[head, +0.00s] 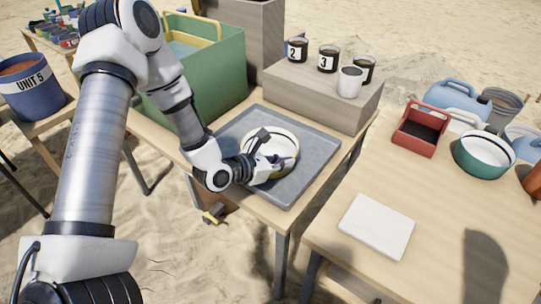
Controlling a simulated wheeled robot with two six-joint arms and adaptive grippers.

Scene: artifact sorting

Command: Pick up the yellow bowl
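The yellow bowl (285,172) has a pale inside and rim, and a strip of yellow shows on its lower outside. It sits on the grey tray (285,193) on the middle table. My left gripper (262,150) is at the bowl's left side, with a finger reaching over the inside of the bowl. The gripper hides the bowl's left part. I cannot tell whether the fingers touch or close on the rim. My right gripper is not in view.
A green crate (222,85) stands behind the tray, and a raised block (310,95) carries several cups. On the right table are a white slab (376,226), a red caddy (420,130) and a teal bowl (483,155). A gap separates the tables.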

